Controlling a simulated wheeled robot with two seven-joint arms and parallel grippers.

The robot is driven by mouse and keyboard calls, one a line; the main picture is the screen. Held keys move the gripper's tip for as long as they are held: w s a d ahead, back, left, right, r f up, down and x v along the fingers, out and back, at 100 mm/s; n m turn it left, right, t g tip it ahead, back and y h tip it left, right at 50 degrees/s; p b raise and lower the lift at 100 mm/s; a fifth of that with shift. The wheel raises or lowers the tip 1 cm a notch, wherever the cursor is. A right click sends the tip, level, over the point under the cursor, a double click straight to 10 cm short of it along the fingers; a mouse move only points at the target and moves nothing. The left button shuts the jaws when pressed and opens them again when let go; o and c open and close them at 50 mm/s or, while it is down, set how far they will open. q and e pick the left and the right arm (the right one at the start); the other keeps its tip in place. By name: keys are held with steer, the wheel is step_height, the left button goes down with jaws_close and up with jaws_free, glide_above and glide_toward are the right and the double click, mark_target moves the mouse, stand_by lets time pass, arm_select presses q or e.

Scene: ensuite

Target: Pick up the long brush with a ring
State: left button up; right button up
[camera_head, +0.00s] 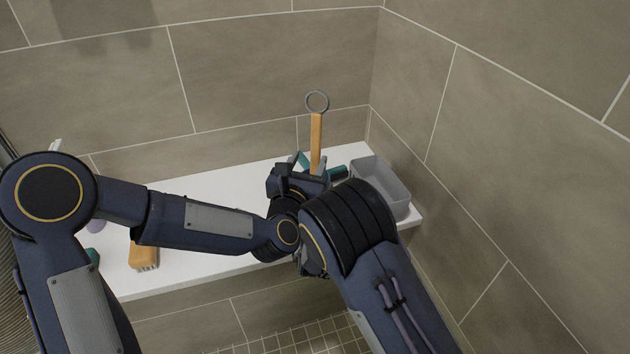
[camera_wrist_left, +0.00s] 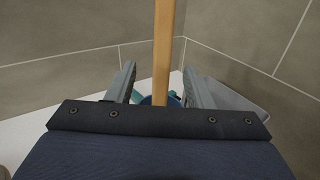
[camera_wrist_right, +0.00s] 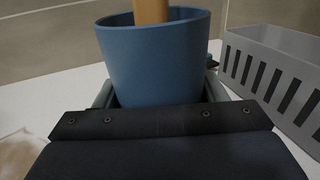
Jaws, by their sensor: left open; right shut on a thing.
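The long brush shows as an upright wooden handle (camera_head: 316,145) with a metal ring (camera_head: 317,101) at its top. Its lower end stands inside a blue cup (camera_wrist_right: 150,65), so its head is hidden. My left gripper (camera_head: 308,165) is open, its fingers on either side of the handle; in the left wrist view the handle (camera_wrist_left: 163,50) runs between the fingers (camera_wrist_left: 160,75), with gaps on both sides. My right gripper (camera_wrist_right: 158,92) is shut on the blue cup. In the head view, my arms hide most of the cup and the right gripper.
A grey slotted basket (camera_head: 382,190) stands on the white bench (camera_head: 190,190) right of the cup, near the corner. A teal object (camera_head: 338,173) lies beside it. A short wooden brush (camera_head: 143,257) lies at the left. Tiled walls close off the back and right.

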mark_target(315, 149)
arm_select(q)
steer(key=shift+w+f, duration=0.1)
steer(key=shift+w, duration=0.2)
steer(key=x, duration=0.6)
steer(key=shift+w+d, duration=0.3)
steer(key=shift+w, duration=0.05)
steer(key=shift+c, duration=0.5)
jaws_close()
